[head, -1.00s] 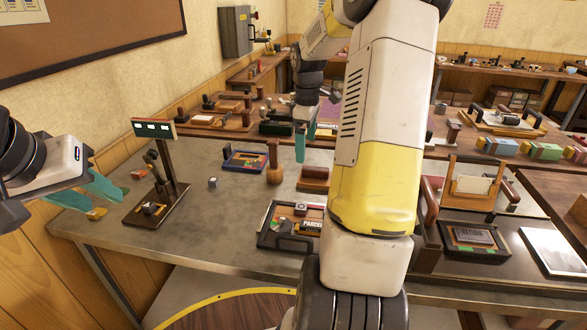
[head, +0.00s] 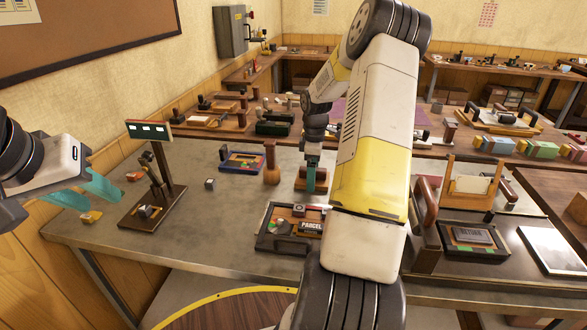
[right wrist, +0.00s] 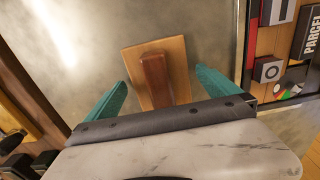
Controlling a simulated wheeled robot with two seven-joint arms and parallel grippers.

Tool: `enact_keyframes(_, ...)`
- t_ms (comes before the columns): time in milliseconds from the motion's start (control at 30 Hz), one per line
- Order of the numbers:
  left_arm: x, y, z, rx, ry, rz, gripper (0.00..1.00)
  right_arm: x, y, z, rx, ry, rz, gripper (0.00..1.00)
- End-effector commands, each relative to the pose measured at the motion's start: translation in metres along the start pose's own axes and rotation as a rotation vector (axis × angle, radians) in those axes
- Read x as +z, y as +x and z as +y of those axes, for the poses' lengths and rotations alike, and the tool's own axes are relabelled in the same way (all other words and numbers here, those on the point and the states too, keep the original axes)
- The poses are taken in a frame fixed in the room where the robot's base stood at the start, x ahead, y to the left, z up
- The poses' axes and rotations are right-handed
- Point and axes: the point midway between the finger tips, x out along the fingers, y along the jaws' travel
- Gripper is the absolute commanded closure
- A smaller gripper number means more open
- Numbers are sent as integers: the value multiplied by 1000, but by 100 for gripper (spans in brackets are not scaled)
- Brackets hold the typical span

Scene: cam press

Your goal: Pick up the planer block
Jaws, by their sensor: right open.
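What looks like the planer block is a flat light-wood base with a raised reddish-brown grip. In the right wrist view the planer block (right wrist: 155,75) lies between and slightly beyond the open teal fingers of my right gripper (right wrist: 158,95). In the head view the block (head: 322,186) is on the grey table, partly hidden by my right gripper (head: 311,176), which is over it pointing down. Whether the fingers touch it cannot be told. My left gripper (head: 88,192) is open and empty at the table's left edge.
A wooden peg-like handle (head: 271,165) and a blue-edged tray (head: 243,161) stand left of the block. A dark tray with a PARCEL plate (head: 310,228) lies in front. The table around the small grey cube (head: 210,184) is mostly clear.

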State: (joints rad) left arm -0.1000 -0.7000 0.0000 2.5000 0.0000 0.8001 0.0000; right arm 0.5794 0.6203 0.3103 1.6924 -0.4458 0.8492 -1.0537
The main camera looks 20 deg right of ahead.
Motion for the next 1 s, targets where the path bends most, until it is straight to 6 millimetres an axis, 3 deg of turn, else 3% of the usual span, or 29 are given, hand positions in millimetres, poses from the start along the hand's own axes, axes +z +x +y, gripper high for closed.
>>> enact_keyframes(167, 0, 0, 0, 0, 0, 0, 64, 0, 0, 0, 0, 1, 0, 2)
enact_keyframes(533, 0, 0, 0, 0, 0, 0, 64, 0, -1, 0, 0, 1, 0, 73)
enact_keyframes(800, 0, 0, 0, 0, 0, 0, 64, 0, -5, 1, 2, 1, 0, 73)
enact_keyframes(1000, 0, 0, 0, 0, 0, 0, 64, 0, -37, 2, 7, 1, 0, 73)
